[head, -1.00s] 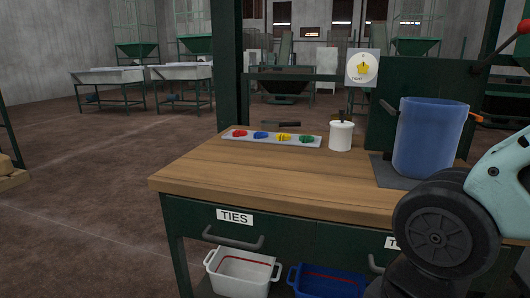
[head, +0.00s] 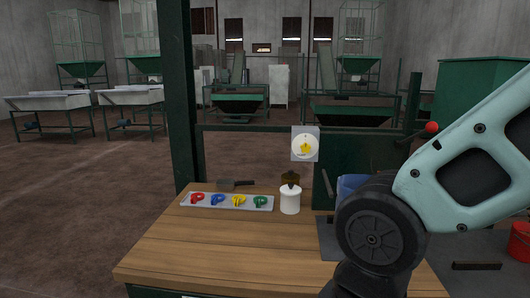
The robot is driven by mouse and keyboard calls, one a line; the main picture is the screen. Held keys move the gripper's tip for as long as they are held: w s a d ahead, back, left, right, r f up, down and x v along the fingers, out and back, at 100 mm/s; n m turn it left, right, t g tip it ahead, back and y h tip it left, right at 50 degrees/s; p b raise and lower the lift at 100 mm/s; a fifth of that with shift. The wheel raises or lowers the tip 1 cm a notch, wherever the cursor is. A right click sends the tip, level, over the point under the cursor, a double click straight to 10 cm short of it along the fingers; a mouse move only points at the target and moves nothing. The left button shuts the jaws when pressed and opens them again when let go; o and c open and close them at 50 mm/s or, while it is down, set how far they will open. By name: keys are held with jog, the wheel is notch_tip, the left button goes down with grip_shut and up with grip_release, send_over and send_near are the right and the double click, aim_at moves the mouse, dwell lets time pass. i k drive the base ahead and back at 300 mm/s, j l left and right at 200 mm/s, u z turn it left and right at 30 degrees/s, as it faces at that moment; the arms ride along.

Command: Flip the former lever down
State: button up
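A lever with a red ball knob (head: 431,127) stands at the right, its dark rod slanting up to the knob. My arm hides what is lower to its right. A blue cylinder (head: 352,184) on the bench is mostly hidden behind my arm. A short dark handle (head: 327,184) sticks up at its left side. No label shows which of these is the former lever. My gripper is out of view; only upper links of my arm show at the right.
The wooden bench (head: 190,250) holds a tray (head: 265,203) of red, blue, yellow and green ties, a white pot (head: 290,200) and a dark scoop (head: 232,184). A yellow rotary switch (head: 305,145) is behind. A red container (head: 520,241) stands right.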

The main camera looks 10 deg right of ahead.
aim_at(432, 127)
jog(key=z, duration=0.9)
